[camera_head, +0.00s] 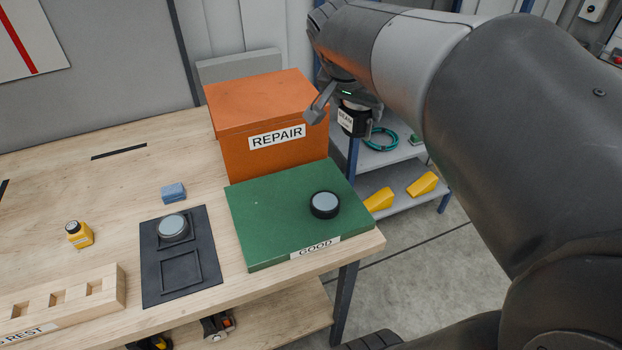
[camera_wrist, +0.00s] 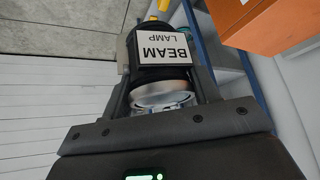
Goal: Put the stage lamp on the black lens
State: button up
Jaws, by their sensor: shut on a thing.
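The stage lamp (camera_head: 352,121) is a black cylinder with a white label; in the wrist view the lamp (camera_wrist: 160,73) reads "BEAM LAMP" and shows a silvery rim. My gripper (camera_head: 343,103) is shut on it and holds it in the air, to the right of the orange box. The fingers of my gripper (camera_wrist: 160,95) lie on both sides of the lamp. The black lens (camera_head: 325,205), a black ring with a grey face, lies on the green "GOOD" board (camera_head: 262,229), lower in the picture than the lamp. Nothing rests on it.
The orange "REPAIR" box (camera_head: 227,153) stands behind the green board. A grey round lens (camera_head: 173,227) sits in a black two-square tray (camera_head: 152,283). A shelf (camera_head: 397,158) stands beyond the table.

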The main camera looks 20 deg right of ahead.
jog(key=s+d+f+m+g, duration=0.1)
jog(key=s+d+f+m, duration=0.15)
jog(key=s, duration=0.55)
send_over(326, 200)
notch_tip(326, 200, down, 12)
jog(key=shift+f, duration=0.1)
jog(key=shift+h, duration=0.3)
jog(key=shift+a+f, duration=0.1)
jog(key=shift+f, duration=1.9)
jog(key=o, duration=1.1)
jog(key=shift+f, duration=0.15)
jog(key=shift+o, duration=0.2)
